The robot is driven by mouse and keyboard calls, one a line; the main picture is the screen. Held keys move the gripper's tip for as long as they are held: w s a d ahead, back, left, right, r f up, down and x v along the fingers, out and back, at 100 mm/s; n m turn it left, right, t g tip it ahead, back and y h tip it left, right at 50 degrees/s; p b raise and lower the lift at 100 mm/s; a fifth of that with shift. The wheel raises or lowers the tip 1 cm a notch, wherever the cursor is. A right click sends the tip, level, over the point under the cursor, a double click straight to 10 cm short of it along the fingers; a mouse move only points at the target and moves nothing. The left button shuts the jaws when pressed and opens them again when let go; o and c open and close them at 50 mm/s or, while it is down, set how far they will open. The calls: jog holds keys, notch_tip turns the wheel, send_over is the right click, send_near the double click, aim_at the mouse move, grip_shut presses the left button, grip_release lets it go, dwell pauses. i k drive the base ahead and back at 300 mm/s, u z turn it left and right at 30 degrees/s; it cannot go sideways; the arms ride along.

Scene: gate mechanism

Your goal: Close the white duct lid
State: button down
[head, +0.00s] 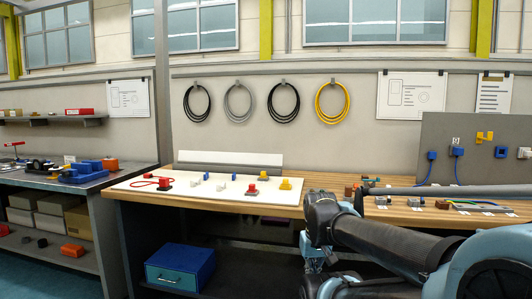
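The white duct lid (228,158) is a long, flat white strip at the back of the workbench. It stands up behind a long grey duct (225,170), seemingly tilted open, and its hinge line is too small to make out. My arm comes in from the right, and its dark links end in front of the bench. What appears to be my gripper (315,262) hangs low at the bench front, right of the duct and well apart from the lid. Its fingers are too small and partly hidden, so I cannot tell whether they are open or shut.
A white board (145,188) with red, blue and yellow blocks lies on the workbench in front of the duct. Small connectors and a grey panel (480,140) stand at the right. A blue drawer box (180,268) sits below. A side bench (80,180) stands left.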

aim_at(247, 158)
jog(key=z, duration=1.95)
jog(key=k, duration=1.15)
jog(key=u, duration=2.05)
jog(key=i, duration=1)
jog(key=z, duration=0.05)
